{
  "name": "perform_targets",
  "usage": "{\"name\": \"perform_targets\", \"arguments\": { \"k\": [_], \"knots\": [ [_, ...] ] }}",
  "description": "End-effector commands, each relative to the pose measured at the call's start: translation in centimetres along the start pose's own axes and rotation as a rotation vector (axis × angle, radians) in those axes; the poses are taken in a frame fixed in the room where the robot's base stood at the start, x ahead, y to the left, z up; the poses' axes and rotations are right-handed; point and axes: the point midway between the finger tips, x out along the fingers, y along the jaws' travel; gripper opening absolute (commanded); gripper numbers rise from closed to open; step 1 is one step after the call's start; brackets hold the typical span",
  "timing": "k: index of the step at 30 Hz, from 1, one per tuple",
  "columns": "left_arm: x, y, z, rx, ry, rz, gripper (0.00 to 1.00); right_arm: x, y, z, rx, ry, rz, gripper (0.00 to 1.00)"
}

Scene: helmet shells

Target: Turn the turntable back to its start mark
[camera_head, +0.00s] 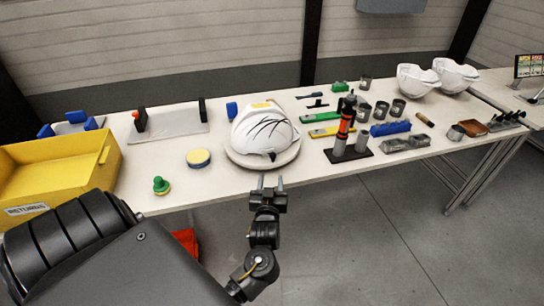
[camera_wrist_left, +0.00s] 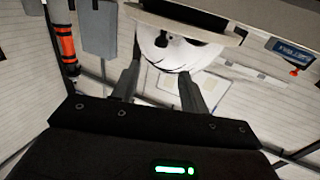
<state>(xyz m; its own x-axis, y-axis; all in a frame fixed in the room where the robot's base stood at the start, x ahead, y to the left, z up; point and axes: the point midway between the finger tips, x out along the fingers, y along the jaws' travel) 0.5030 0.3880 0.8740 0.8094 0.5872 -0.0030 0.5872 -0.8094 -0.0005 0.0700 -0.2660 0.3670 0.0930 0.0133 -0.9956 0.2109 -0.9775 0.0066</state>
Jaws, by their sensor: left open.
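The turntable (camera_head: 286,160) is a pale round disc near the front edge of the table. A white helmet shell (camera_head: 263,134) with black branching lines and a yellow patch on top sits on it. I cannot make out a start mark. My left gripper (camera_head: 267,182) is open and empty, just in front of the turntable, with its fingers pointing at it. In the left wrist view, the two fingers (camera_wrist_left: 158,85) stand apart below the helmet shell (camera_wrist_left: 166,50) and the turntable's rim (camera_wrist_left: 215,36). My right gripper is not in view.
A yellow returns bin (camera_head: 62,168) stands at the left. A round yellow-topped tin (camera_head: 198,158) and a green knobbed stamp (camera_head: 161,186) lie left of the turntable. An orange-banded tool in a black stand (camera_head: 349,154) is close on the right. White shells (camera_head: 417,80) stand further right.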

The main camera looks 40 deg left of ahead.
Motion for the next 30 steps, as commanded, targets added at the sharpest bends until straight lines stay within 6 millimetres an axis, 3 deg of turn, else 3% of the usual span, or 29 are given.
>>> {"name": "perform_targets", "arguments": {
  "k": [8,21,30],
  "knots": [
    [1.5,-0.1,-0.3,0.001,0.006,-0.003,0.44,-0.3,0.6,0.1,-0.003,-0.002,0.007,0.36],
    [9.1,-0.1,-0.3,0.001,0.005,-0.003,0.44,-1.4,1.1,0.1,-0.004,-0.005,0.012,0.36],
    [10.8,-0.1,-0.1,-0.001,0.003,-0.002,0.44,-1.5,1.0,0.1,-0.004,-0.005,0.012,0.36]
  ]
}}
